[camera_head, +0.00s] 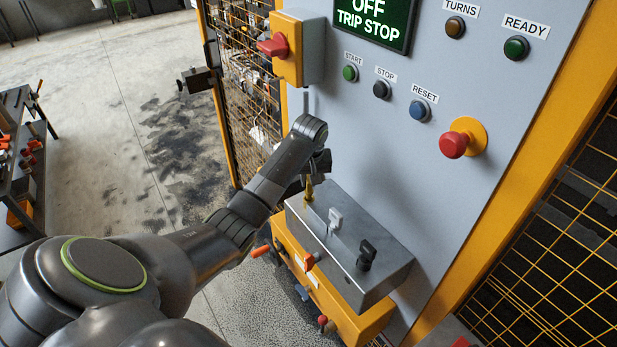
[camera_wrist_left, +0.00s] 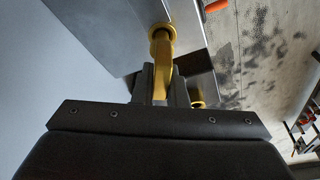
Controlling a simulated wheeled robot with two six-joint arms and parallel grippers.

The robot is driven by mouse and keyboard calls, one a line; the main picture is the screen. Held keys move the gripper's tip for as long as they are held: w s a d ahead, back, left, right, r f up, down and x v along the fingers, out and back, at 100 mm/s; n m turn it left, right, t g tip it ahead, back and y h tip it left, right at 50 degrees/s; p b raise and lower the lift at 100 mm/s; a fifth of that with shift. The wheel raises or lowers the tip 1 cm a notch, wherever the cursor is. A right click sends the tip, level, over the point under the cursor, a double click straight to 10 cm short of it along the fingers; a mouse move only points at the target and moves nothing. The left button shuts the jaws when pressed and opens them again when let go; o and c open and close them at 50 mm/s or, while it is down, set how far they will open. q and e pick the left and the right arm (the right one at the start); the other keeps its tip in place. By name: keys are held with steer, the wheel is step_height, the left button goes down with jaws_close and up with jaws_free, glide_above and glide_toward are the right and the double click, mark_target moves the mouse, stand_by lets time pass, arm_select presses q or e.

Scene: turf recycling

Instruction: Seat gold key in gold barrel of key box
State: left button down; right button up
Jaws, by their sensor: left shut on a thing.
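The grey key box (camera_head: 382,277) is mounted low on the panel, with a white key (camera_head: 335,217) and a black key (camera_head: 366,252) standing in its top. The gold key (camera_head: 309,189) is upright at the box's left end. My left gripper (camera_head: 316,168) is just above it, partly hidden by its own wrist. In the left wrist view, my left gripper (camera_wrist_left: 162,84) is shut on the gold key (camera_wrist_left: 161,68). The key meets a gold ring (camera_wrist_left: 161,31) at the box; I cannot tell how deep it sits. My right gripper is not in view.
The panel carries a red mushroom button (camera_head: 454,144), several small buttons and a display (camera_head: 372,18) reading "OFF TRIP STOP". A yellow box with a red rotary switch (camera_head: 275,45) projects at upper left. Mesh fencing flanks the panel.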

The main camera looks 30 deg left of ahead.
arm_select(q)
steer(key=shift+s+x, duration=0.2)
steer(key=shift+x, duration=0.95)
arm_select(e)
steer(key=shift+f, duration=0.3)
arm_select(q)
steer(key=c, duration=1.4)
jaws_free()
steer(key=shift+d, duration=0.15)
steer(key=shift+o, duration=0.2)
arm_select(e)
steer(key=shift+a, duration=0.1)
